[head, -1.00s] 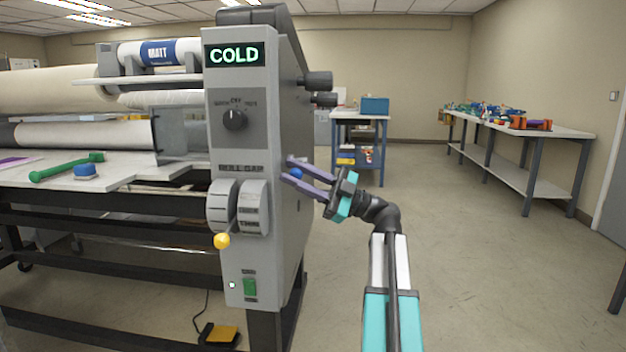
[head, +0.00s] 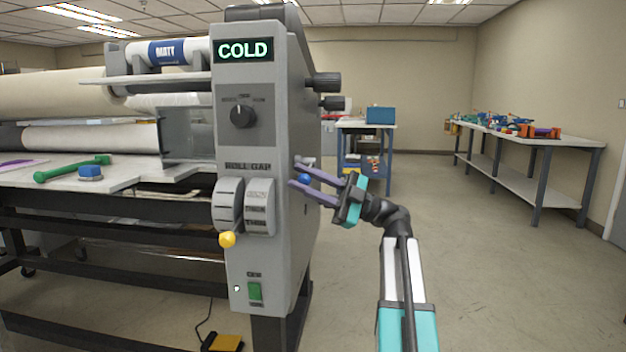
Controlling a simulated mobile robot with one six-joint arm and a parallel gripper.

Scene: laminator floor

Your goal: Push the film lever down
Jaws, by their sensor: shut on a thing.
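The laminator's grey control column (head: 245,190) stands left of centre, its display reading COLD. On its right side face a blue ball knob (head: 304,179) shows, apparently the end of the film lever; the lever's arm is mostly hidden. My gripper (head: 298,178) reaches in from the right with its two purple fingers around the blue knob, shut on it. A second lever with a yellow ball (head: 227,240) hangs down at the ROLL GAP dial (head: 243,206) on the front face, apart from my gripper.
Two black knobs (head: 327,82) jut from the column's side above my gripper. A green switch (head: 254,291) is low on the front. A green tool (head: 72,169) and blue-topped piece (head: 90,173) lie on the machine's bed. The floor to the right is clear up to a long bench (head: 540,142).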

